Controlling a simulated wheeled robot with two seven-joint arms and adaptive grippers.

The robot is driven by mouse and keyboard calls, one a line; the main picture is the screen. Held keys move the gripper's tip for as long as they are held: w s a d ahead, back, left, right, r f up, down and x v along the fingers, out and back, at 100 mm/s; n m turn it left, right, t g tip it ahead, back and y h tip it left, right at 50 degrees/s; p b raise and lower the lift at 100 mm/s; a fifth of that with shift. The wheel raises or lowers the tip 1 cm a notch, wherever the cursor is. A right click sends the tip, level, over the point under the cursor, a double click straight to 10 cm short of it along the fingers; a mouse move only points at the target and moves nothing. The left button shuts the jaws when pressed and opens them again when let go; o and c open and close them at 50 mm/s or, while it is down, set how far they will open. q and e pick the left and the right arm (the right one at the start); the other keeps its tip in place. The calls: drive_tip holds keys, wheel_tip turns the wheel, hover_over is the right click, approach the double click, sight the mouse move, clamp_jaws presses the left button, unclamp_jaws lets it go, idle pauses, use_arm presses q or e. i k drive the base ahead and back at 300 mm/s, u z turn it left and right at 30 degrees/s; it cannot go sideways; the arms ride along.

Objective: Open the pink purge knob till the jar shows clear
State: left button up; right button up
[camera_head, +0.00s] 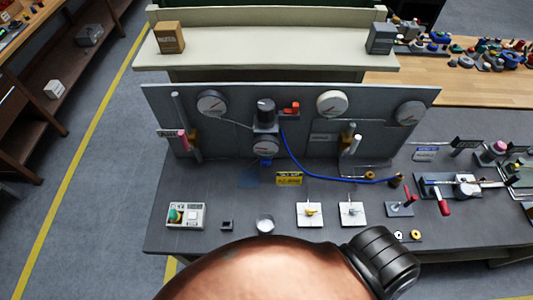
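A small pink handle or knob (183,139) shows on the left upright pipe of the grey panel. A second pink round knob (497,147) is on a device at the far right of the bench. I cannot tell from labels which is the purge knob. A clear, pale cup-like jar (265,224) stands on the bench at the front middle; its contents are too small to tell. Neither gripper is in view. A copper and black rounded part, which looks like my arm, covers the bottom middle of the view and hides the bench's front edge there.
The grey panel (220,131) carries gauges, a regulator (265,110) and a red lever (290,107). A blue hose (310,173) runs right. A button box (186,215) and two white plates with small valves (310,213) stand in front. A red-handled valve (443,205) is at right.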

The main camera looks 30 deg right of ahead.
sight(500, 145)
drive_tip(key=z, duration=2.95)
drive_tip(key=k, duration=1)
drive_tip(key=z, duration=1)
drive_tip(key=i, duration=1.15)
